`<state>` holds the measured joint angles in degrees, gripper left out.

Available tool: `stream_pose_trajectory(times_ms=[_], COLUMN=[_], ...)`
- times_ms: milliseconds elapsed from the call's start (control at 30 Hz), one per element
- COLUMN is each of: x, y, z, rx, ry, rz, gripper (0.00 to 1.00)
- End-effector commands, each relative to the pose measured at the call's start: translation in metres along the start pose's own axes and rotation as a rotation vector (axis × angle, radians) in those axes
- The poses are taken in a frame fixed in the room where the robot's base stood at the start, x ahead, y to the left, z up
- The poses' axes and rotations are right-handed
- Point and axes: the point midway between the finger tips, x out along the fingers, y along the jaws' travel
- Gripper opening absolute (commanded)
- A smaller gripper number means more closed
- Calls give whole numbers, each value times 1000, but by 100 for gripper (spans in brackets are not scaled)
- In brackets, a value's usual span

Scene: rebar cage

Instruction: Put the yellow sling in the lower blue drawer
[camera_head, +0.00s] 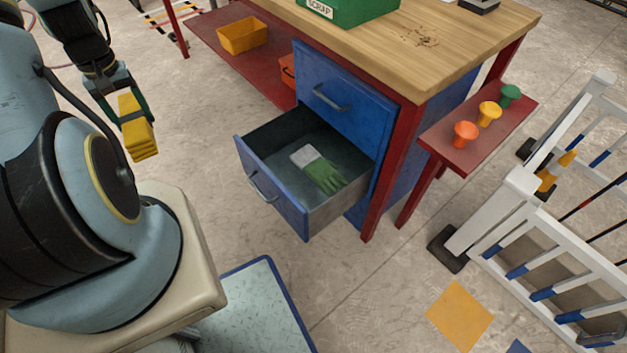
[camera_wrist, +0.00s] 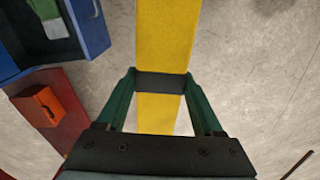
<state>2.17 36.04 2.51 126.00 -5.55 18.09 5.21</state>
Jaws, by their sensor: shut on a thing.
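The yellow sling (camera_head: 136,127) is a folded yellow bundle held in my gripper (camera_head: 133,113) at the upper left, above the floor and left of the drawer. In the wrist view the sling (camera_wrist: 165,50) runs as a long yellow strip between the two green fingers of my gripper (camera_wrist: 160,84). The gripper is shut on it. The lower blue drawer (camera_head: 272,190) is pulled open below the closed upper blue drawer (camera_head: 343,101). A green and white glove (camera_head: 321,170) lies in the open drawer, with bare floor around it.
A wooden-topped workbench (camera_head: 440,55) carries a green scrap bin (camera_head: 345,10). A yellow bin (camera_head: 243,36) stands on the red lower shelf (camera_head: 215,55). A red side shelf (camera_head: 470,160) holds coloured knobs. White rails (camera_head: 530,200) stand at right. Floor before the drawer is clear.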

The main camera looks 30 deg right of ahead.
Motion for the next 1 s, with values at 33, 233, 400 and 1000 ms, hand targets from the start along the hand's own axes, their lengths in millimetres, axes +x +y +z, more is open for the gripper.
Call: stream_pose_trajectory(times_ms=[33,233,400,1000], x=[27,69,93,148], y=[0,-1,0,46], z=[-2,-6,-8,-12], rx=[-1,-1,4,455], ry=[3,3,4,-5], rz=[1,1,1,-6], gripper=[0,0,0,0])
